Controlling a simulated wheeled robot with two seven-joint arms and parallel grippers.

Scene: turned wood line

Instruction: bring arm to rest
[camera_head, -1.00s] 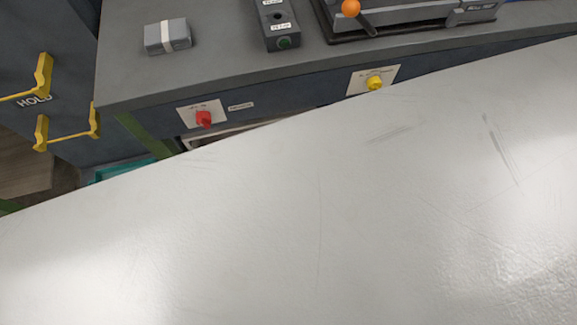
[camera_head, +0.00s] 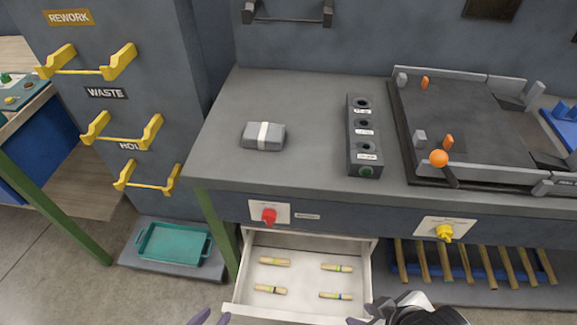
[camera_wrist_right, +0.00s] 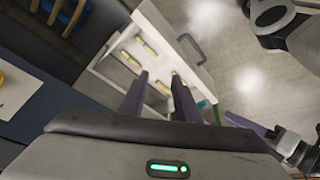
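My left gripper (camera_head: 207,319) shows only its purple fingertips at the bottom edge of the head view, in front of the open drawer's left side; the tips look apart with nothing between them. My right gripper (camera_wrist_right: 160,95) has its two purple fingers apart and empty in the right wrist view, pointing toward the drawer. In the head view my right wrist (camera_head: 420,312) is at the bottom, right of the drawer. The white drawer (camera_head: 366,285) is pulled out and holds several short wooden pieces (camera_head: 336,268). Both grippers are mostly cut off in the head view.
The grey bench (camera_head: 300,92) carries a strapped grey block (camera_head: 263,136), a labelled button box (camera_head: 364,140) and a dark fixture tray (camera_head: 455,120). A rack of wooden rods (camera_head: 470,262) sits below right. A teal tray (camera_head: 172,245) lies at left near yellow hooks.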

